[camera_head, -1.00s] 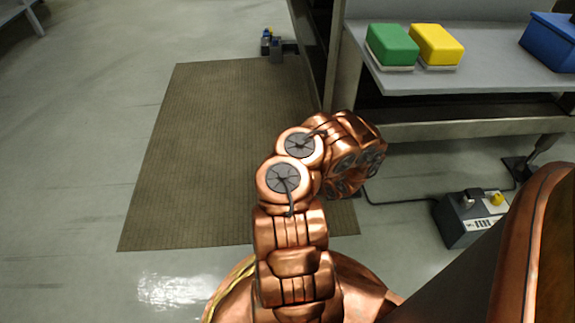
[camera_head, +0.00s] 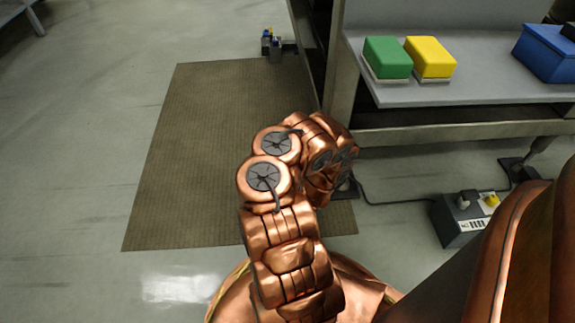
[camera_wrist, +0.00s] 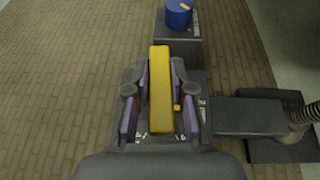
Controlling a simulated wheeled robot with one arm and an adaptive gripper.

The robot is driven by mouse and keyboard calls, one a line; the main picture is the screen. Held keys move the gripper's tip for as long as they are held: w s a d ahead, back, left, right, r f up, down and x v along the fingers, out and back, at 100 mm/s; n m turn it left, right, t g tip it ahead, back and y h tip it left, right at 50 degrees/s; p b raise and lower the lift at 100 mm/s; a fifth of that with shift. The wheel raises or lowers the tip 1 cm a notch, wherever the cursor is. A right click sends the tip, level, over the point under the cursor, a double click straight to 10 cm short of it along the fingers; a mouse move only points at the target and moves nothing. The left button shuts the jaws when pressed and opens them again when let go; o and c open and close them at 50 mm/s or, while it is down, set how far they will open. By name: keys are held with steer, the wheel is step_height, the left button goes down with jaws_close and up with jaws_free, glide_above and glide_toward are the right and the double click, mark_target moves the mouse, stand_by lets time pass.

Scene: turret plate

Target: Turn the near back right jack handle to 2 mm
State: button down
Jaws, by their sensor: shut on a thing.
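The jack handle (camera_wrist: 161,90) is a yellow bar in the middle of the wrist view, lying nearly straight away from me. My gripper (camera_wrist: 163,112) has one finger on each side of it and is shut on it. A small yellow mark (camera_wrist: 177,107) sits on the dark housing just right of the bar. The dial markings around the handle are partly covered by the fingers and too small to read. In the head view my arm hides the handle and my gripper.
A dark box with a blue knob (camera_wrist: 179,14) stands just beyond the handle. A dark block (camera_wrist: 247,117) lies to its right.

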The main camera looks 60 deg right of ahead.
steer(key=shift+w+m+g+h, duration=0.15)
steer(key=shift+m+g+h, duration=0.15)
steer(key=shift+m+h, duration=0.1)
steer(key=c, duration=1)
jaws_free()
steer(key=shift+s, duration=0.25)
steer(key=shift+s+a+r, duration=0.2)
steer(key=shift+s+a, duration=0.1)
steer(key=shift+a, duration=0.1)
steer(key=v, duration=0.6)
steer(key=shift+a+r, duration=0.15)
